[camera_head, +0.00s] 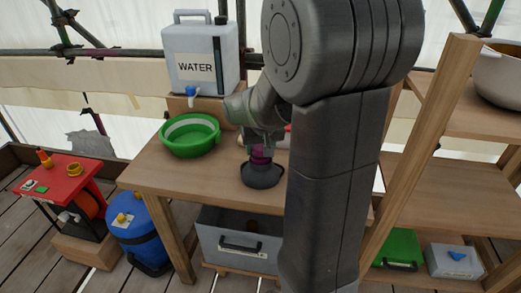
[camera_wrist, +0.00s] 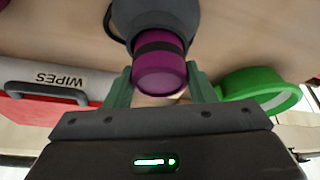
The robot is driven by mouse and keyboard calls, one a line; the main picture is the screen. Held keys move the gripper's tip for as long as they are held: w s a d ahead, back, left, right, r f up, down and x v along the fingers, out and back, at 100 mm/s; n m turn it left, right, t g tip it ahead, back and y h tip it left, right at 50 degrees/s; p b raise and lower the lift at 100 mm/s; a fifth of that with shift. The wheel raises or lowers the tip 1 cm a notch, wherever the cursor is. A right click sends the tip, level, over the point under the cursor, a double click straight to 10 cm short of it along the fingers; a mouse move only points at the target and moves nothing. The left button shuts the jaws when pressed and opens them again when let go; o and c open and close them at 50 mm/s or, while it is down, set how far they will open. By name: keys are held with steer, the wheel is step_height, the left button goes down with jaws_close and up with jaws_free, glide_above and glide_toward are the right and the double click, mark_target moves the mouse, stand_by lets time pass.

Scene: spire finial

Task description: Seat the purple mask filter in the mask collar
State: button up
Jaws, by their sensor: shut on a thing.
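The purple mask filter (camera_head: 262,153), a short cylinder with a dark band, is between the fingers of my gripper (camera_head: 262,142). It also shows in the wrist view (camera_wrist: 160,73), with one green-grey finger on each side. My gripper is shut on it. The dark grey mask (camera_head: 262,176) sits on the wooden table directly below the filter. In the wrist view the mask (camera_wrist: 155,14) lies at the filter's far end, and the two meet or overlap there. The collar itself is hidden by the filter, so I cannot tell how deep the filter sits.
A green basin (camera_head: 190,136) stands left of the mask on the table (camera_head: 215,183). A water container (camera_head: 200,57) stands behind it. A wipes pack (camera_wrist: 62,80) lies nearby in the wrist view. A grey crate (camera_head: 240,242) sits under the table. Wooden shelves (camera_head: 445,195) stand right.

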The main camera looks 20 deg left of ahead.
steer(key=shift+f, duration=0.4)
steer(key=shift+f, duration=0.15)
steer(key=o, duration=1)
steer(key=shift+c, duration=0.2)
steer(key=shift+r, duration=0.45)
steer(key=v, duration=1.1)
steer(key=shift+r+p, duration=0.2)
steer(key=shift+p, duration=0.25)
